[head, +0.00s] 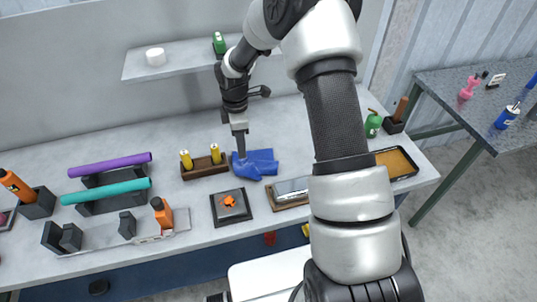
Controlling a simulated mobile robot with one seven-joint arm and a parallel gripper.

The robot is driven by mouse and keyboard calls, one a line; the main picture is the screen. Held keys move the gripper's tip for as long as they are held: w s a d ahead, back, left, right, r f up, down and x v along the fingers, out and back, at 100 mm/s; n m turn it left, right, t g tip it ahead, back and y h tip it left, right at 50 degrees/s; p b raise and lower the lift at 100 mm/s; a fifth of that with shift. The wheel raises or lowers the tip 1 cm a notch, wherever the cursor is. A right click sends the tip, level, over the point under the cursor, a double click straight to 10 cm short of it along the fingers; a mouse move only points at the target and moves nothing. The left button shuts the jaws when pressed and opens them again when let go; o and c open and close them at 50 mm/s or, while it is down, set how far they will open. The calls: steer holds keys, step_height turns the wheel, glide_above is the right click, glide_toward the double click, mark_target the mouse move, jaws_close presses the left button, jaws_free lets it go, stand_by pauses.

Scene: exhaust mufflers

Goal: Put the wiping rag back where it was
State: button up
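The wiping rag, a crumpled blue cloth (262,165), lies on the grey workbench (300,125) near the middle of the head view. My gripper (241,155) points down at the rag's left part, its tips at or just above the cloth. The tips are too small in the picture to tell whether they are open or shut on it. Whether the rag touches the bench everywhere cannot be told.
Left of the rag is a brown rack (203,168) with yellow bottles. In front are a black pad with an orange item (231,206) and a tray (288,193). Purple (110,164) and teal tubes lie left. A shelf (185,64) hangs behind. My arm hides part of the bench.

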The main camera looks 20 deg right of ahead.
steer(key=c, duration=0.3)
steer(key=shift+s+d+f, duration=0.15)
steer(key=shift+d+f, duration=0.05)
steer(key=shift+f, duration=0.15)
steer(key=c, duration=0.4)
steer(key=f, duration=0.1)
steer(key=s+d+f, duration=0.1)
steer(key=f, duration=0.1)
steer(key=s+d+f, duration=0.1)
steer(key=f, duration=0.1)
steer(key=shift+d, duration=0.15)
jaws_close()
steer(key=shift+f, duration=0.5)
steer(key=shift+f+b, duration=0.1)
steer(key=shift+b, duration=0.25)
